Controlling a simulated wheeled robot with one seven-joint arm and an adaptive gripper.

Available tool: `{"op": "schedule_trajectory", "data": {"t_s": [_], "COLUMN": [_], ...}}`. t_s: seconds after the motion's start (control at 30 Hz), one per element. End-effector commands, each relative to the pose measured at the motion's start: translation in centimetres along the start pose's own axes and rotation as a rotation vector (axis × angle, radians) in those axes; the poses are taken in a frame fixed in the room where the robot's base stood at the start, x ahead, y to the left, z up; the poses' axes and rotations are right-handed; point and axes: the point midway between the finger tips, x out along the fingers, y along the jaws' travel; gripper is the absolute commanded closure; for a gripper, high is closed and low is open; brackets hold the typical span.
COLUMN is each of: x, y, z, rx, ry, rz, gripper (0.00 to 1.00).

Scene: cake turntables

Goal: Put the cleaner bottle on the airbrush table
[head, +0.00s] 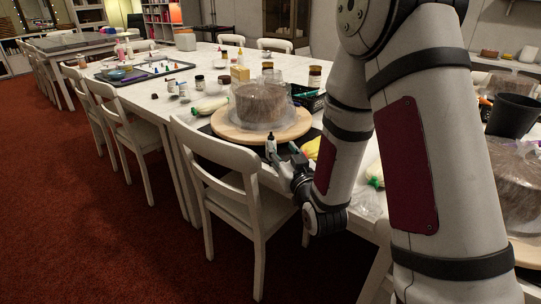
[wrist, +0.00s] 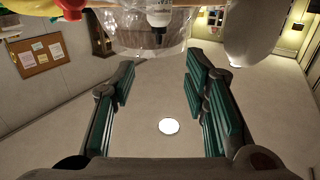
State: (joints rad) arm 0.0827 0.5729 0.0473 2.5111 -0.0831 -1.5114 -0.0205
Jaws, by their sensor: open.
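A small pale bottle with a black tip (head: 271,147), which looks like the cleaner bottle, stands at the near edge of the table in front of the cake turntable. In the wrist view, which appears upside down, the bottle (wrist: 158,17) hangs from the top edge, its black tip pointing down. My gripper (head: 284,158) is open and empty right beside the bottle in the head view. In the wrist view its fingers (wrist: 157,80) are spread, and the bottle lies past their tips, not between them. I cannot tell which surface is the airbrush table.
A wrapped cake (head: 260,103) sits on a wooden turntable (head: 234,133) just behind the bottle. A white chair (head: 240,190) stands at the near edge, left of my gripper. A tray of small bottles (head: 147,72) lies farther left; another table (head: 68,44) is at far left.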

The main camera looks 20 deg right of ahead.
Motion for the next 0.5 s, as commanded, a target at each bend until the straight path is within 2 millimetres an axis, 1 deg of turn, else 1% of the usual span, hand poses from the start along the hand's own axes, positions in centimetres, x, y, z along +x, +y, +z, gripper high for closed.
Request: {"op": "schedule_trajectory", "data": {"t_s": [0.03,0.33,0.4,0.5], "x": [0.1,0.2,1.8,3.6], "y": [0.0,0.0,0.0,-0.1], "z": [0.3,0.3,0.2,0.1], "rx": [0.0,-0.001,0.0,0.0], "ry": [0.003,0.003,0.002,0.001], "rz": [0.0,0.001,0.0,0.0], "gripper": [0.59,0.59,0.59,0.59]}}
